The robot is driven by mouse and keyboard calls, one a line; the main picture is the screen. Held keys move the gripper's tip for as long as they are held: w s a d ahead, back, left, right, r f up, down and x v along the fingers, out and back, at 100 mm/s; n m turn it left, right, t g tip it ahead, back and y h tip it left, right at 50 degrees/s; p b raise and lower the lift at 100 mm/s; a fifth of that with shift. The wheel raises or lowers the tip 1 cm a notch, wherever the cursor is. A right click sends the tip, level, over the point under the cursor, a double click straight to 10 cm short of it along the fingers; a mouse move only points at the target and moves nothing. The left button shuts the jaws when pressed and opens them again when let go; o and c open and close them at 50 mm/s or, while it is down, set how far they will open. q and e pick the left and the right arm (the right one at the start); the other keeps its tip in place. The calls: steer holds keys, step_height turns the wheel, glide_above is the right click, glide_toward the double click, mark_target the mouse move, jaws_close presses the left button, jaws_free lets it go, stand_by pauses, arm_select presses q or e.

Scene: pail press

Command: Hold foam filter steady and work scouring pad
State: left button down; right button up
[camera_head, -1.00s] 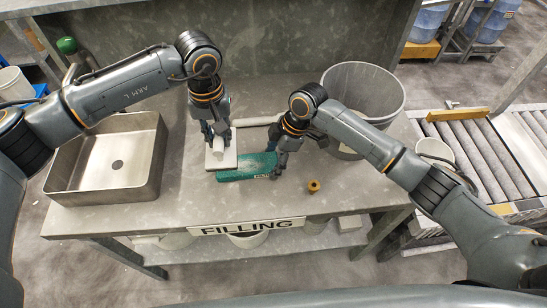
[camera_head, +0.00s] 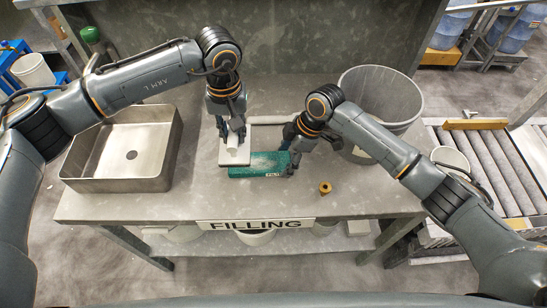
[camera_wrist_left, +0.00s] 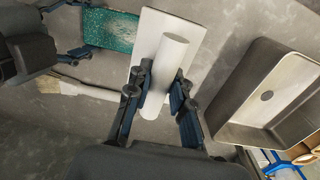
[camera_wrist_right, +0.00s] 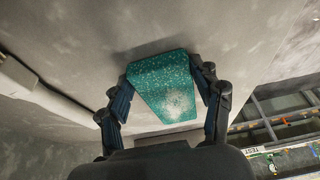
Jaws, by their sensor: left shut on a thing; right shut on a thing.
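The green speckled block (camera_head: 258,171), apparently the foam filter, lies on the table. My right gripper (camera_head: 290,160) is shut on its right end. In the right wrist view the block (camera_wrist_right: 165,85) sits between the fingers, with a whitish patch on its face.
A steel basin (camera_head: 125,152) stands left on the table and a grey pail (camera_head: 381,105) at the back right. A small brass piece (camera_head: 325,187) sits in front. A roller conveyor (camera_head: 490,165) is to the right.

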mark_target(225, 145)
arm_select(q)
steer(key=shift+a+f, duration=0.4)
steer(key=shift+f, duration=0.45)
steer(key=shift+a+f, duration=0.45)
steer(key=shift+f, duration=0.35)
steer(key=shift+a+f, duration=0.4)
steer(key=shift+f, duration=0.45)
steer(key=shift+f, duration=0.95)
steer(key=shift+d, duration=0.1)
steer(key=shift+w+d, duration=0.1)
steer(key=shift+d, duration=3.3)
steer(key=shift+a+f, duration=0.2)
steer(key=shift+a, duration=1.85)
steer(key=shift+s+a+r, duration=0.1)
steer(key=shift+s+a, duration=0.1)
steer(key=shift+a, duration=1.4)
